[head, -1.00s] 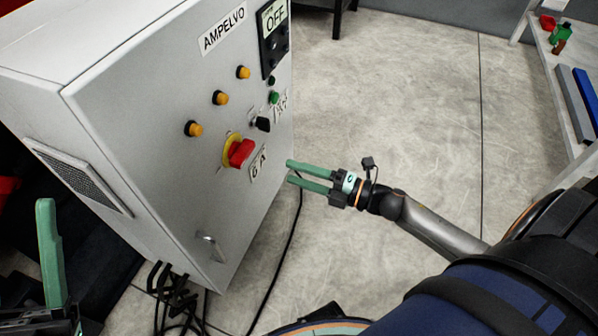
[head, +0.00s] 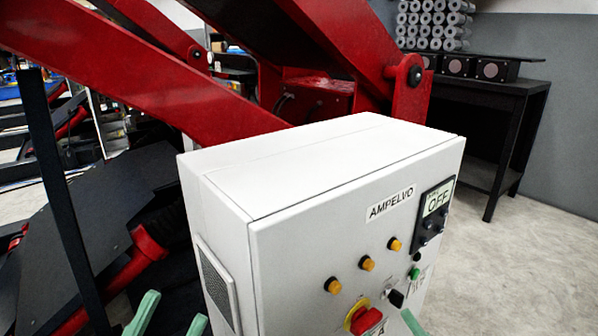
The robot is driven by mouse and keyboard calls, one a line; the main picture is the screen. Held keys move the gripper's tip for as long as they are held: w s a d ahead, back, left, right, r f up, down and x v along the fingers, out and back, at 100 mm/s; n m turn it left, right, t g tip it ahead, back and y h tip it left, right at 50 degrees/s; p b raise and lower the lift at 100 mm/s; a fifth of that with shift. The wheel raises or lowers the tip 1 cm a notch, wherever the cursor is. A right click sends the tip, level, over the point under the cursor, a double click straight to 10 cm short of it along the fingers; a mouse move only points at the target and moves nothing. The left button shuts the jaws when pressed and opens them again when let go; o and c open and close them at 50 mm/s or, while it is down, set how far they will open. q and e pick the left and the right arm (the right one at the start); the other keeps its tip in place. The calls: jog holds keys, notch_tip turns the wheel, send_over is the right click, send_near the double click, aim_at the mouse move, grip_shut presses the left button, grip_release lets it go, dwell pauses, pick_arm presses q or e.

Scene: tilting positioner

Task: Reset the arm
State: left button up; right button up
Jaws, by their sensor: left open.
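The white control cabinet (head: 300,178), labelled AMPELVO, stands in the middle of the head view. Its front carries several amber buttons (head: 367,264), a red rotary switch on a yellow plate (head: 364,319), a green button (head: 414,272), a black selector knob (head: 396,298) and a display (head: 437,200) reading OFF. The red arm of the positioner (head: 150,75) slants behind the cabinet. My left gripper (head: 176,306) is open and empty at the bottom edge, left of the cabinet. Only a green fingertip of my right gripper (head: 411,322) shows, in front of the panel near the red switch.
A black bench (head: 490,100) with dark boxes stands at the back right, below a stack of grey cylinders (head: 432,22). Dark panels and posts (head: 60,200) crowd the left. Concrete floor (head: 530,250) is free to the right.

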jog(key=s+r+m+t, duration=0.3)
jog(key=s+r+m, duration=0.2)
jog(key=r, duration=0.4)
pick_arm(q)
jog(key=w+a+f+n+g+y+p, duration=0.4)
jog(key=w+f+n+y+p, duration=0.5)
jog(key=p, duration=0.7)
pick_arm(e)
jog(key=w+d+f+m+g+h, duration=0.3)
jog(key=w+f+m+g+h, duration=0.2)
jog(key=w+f+m+h, duration=0.35)
pick_arm(q)
jog(key=s+f+n+g+y+p, duration=0.1)
jog(key=s+f+g+y+p, duration=0.3)
jog(key=s+f+g+p, duration=0.5)
jog(key=shift+s+f+n+p, duration=0.4)
jog(key=shift+s+f+p, duration=0.6)
jog(key=shift+p, duration=0.25)
pick_arm(e)
jog(key=s+d+f+m+g+h, duration=0.1)
jog(key=s+f+g+h, duration=0.3)
jog(key=s+f+g, duration=0.4)
notch_tip(320, 180, down, 4)
jog(key=shift+s+d+f+m+h, duration=0.1)
jog(key=shift+s+d+m+h, duration=0.25)
jog(key=shift+s, duration=0.6)
pick_arm(q)
jog(key=shift+a+r, duration=0.1)
